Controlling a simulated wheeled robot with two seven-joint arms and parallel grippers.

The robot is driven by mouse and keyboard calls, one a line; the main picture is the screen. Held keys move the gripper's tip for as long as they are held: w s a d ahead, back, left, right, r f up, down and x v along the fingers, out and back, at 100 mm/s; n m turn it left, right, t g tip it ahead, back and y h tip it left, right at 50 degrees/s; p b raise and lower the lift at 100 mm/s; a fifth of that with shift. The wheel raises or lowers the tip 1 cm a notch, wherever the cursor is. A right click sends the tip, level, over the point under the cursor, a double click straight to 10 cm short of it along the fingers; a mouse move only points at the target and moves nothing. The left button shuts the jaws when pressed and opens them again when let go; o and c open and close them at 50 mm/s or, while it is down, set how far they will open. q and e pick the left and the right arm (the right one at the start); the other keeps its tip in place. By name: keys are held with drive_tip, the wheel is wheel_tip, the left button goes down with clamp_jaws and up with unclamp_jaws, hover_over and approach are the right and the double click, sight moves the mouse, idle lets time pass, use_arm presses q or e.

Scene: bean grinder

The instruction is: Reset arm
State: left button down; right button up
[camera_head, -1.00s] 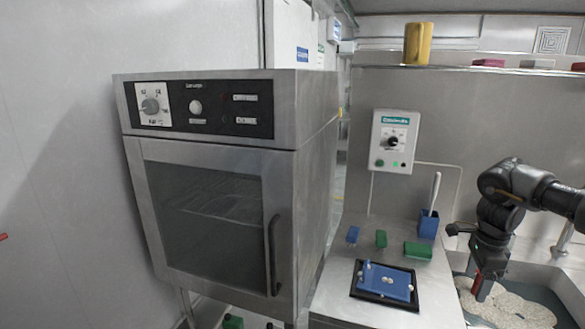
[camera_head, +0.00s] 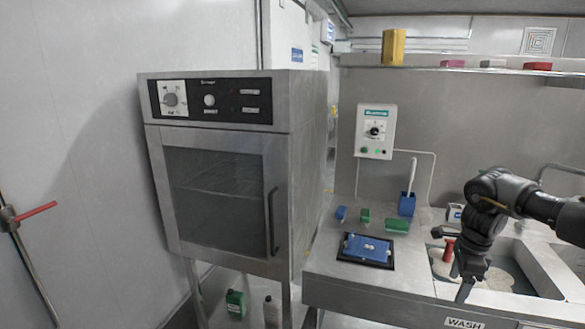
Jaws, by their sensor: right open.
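My right arm comes in from the right over the sink. My right gripper (camera_head: 463,283) points down at the sink's front rim, open, with nothing seen between its fingers. A red-topped object (camera_head: 449,247) stands just behind and left of it in the sink (camera_head: 540,270), apart from the fingers as far as I can tell. My left arm and gripper are out of the picture.
A steel oven (camera_head: 215,190) with its door shut stands left of the counter. On the counter are a blue board on a black tray (camera_head: 345,256), small blue and green blocks (camera_head: 397,226), and a blue holder (camera_head: 406,206). A wall control box (camera_head: 375,131) hangs behind. A red-handled pipe (camera_head: 36,212) is at far left.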

drive_tip(key=w+a+f+m+t+y, duration=0.25)
drive_tip(key=a+f+m+y, duration=0.45)
drive_tip(key=a+f, duration=1.4)
drive_tip(key=s+a+f+m+t, duration=0.1)
drive_tip(key=s+a+f+m, duration=0.15)
drive_tip(key=f+m, duration=0.4)
drive_tip(key=s+a+f+m, duration=0.2)
drive_tip(key=a+f+m, duration=0.2)
drive_tip(key=f+m, duration=0.25)
drive_tip(key=s+d+f+m+h, duration=0.2)
drive_tip(key=s+f+m, duration=0.6)
drive_tip(key=s+f, duration=0.3)
drive_tip(key=s+d+f+m+h, duration=0.2)
drive_tip(key=s+d+f+m, duration=0.1)
drive_tip(key=s+f+m, duration=0.75)
drive_tip(key=s+d+f+m+g+h, duration=0.1)
drive_tip(key=s+d+f+m, duration=0.1)
drive_tip(key=s, duration=0.8)
drive_tip(key=s+d+f+m+h, duration=0.1)
drive_tip(key=s+d+f+m, duration=0.1)
drive_tip(key=s, duration=0.8)
drive_tip(key=s+d+f+m+g+h, duration=0.1)
drive_tip(key=s+d+f+m, duration=0.2)
drive_tip(key=s, duration=0.7)
drive_tip(key=shift+s+f+m+g+h, duration=0.15)
drive_tip(key=shift+s+m+g+h, duration=0.2)
drive_tip(key=shift+m, duration=0.5)
